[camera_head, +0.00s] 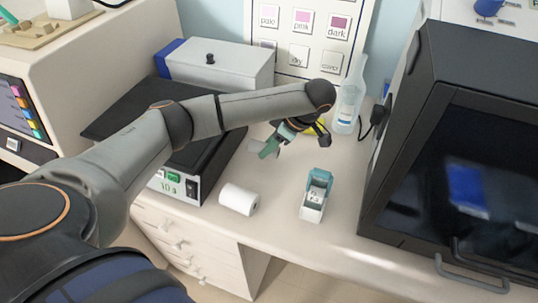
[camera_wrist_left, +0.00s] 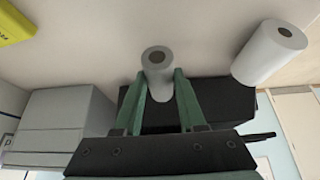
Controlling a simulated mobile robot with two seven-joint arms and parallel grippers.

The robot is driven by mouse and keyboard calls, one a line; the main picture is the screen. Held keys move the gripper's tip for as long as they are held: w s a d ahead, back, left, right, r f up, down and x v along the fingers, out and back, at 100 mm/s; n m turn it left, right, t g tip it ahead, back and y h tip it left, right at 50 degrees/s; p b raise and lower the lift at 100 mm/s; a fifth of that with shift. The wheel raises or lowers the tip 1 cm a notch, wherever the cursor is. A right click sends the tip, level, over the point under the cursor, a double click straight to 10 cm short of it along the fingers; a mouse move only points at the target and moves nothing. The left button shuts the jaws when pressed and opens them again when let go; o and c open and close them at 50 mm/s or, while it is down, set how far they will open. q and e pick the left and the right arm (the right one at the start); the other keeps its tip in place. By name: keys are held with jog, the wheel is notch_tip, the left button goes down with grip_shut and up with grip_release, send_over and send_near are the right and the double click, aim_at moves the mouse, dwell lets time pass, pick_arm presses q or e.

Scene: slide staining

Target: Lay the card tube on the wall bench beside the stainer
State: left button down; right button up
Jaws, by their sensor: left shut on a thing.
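The card tube is a small grey hollow cylinder (camera_wrist_left: 159,80), held between the green fingers of my left gripper (camera_wrist_left: 160,72) in the left wrist view, its open end facing the camera. In the head view the left gripper (camera_head: 268,147) is low over the wall bench (camera_head: 275,215), just right of the black-topped device, and the tube (camera_head: 257,147) shows partly behind the fingers. I cannot tell whether the tube touches the bench. A machine with a coloured-tile screen (camera_head: 22,110) stands at the left; I cannot tell if it is the stainer. My right gripper is not in view.
A white roll (camera_head: 239,199) lies on the bench nearer the front, with a teal-and-white dispenser (camera_head: 315,197) to its right. A clear bottle (camera_head: 348,100) and a yellow item (camera_head: 318,128) are behind. A large black-fronted cabinet (camera_head: 450,165) closes the right side.

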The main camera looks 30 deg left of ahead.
pick_arm(q)
jog(key=shift+f, duration=1.85)
jog(key=shift+f, duration=0.15)
jog(key=shift+c, duration=2.4)
grip_release()
jog(key=v, duration=1.2)
